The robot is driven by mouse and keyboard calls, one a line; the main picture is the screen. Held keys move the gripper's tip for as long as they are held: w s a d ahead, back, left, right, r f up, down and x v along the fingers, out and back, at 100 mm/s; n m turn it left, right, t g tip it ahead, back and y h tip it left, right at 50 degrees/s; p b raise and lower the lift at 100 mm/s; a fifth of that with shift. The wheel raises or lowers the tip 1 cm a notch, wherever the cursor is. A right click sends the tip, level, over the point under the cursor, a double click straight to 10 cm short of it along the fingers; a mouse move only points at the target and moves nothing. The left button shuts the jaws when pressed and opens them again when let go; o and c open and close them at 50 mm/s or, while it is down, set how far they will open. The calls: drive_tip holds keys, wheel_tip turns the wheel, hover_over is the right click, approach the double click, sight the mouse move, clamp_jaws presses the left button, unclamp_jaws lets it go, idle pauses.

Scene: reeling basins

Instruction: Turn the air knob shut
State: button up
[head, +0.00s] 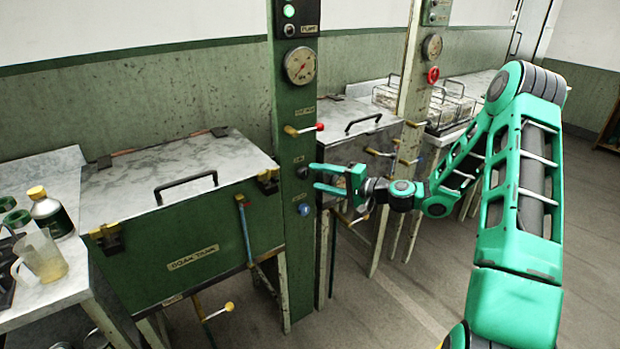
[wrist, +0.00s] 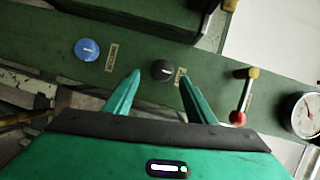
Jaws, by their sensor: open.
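A green post carries a round black knob (head: 302,172) with a light pointer line, and below it a blue knob (head: 304,209). In the wrist view the black knob (wrist: 162,70) lies between and just beyond my fingertips, and the blue knob (wrist: 87,49) is off to the left. Small label plates sit beside both; I cannot read which one says air. My gripper (head: 313,177) is open and empty, level with the black knob at the post's right side. In the wrist view my gripper (wrist: 160,76) shows both green fingers apart, with no visible contact.
Above the knobs, a red-tipped lever (head: 305,129) sticks out from the post, below a pressure gauge (head: 300,66). A green soak tank (head: 190,250) stands left of the post. A second tank (head: 350,130) stands behind it. The floor at right is clear.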

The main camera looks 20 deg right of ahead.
drive_tip(key=v, duration=0.6)
drive_tip(key=shift+d, duration=0.2)
drive_tip(key=shift+s, duration=0.1)
drive_tip(key=s+a+f+n+g+h, duration=0.1)
drive_tip(key=s+f+n+g+h, duration=0.25)
drive_tip(key=s+n+g, duration=0.65)
drive_tip(key=s+d+r+m+g+h, duration=0.1)
drive_tip(key=s+d+r+m+h, duration=0.1)
drive_tip(key=s, duration=0.8)
drive_tip(key=s+d+r+m+g+h, duration=0.1)
drive_tip(key=s+d+r+m+h, duration=0.1)
drive_tip(key=s, duration=0.9)
drive_tip(key=s+d+r+m+h, duration=0.3)
drive_tip(key=s+d+r, duration=0.3)
drive_tip(key=s, duration=0.5)
drive_tip(key=shift+s+r+m+g, duration=0.15)
drive_tip(key=shift+r+m+g, duration=0.2)
drive_tip(key=shift+r, duration=0.25)
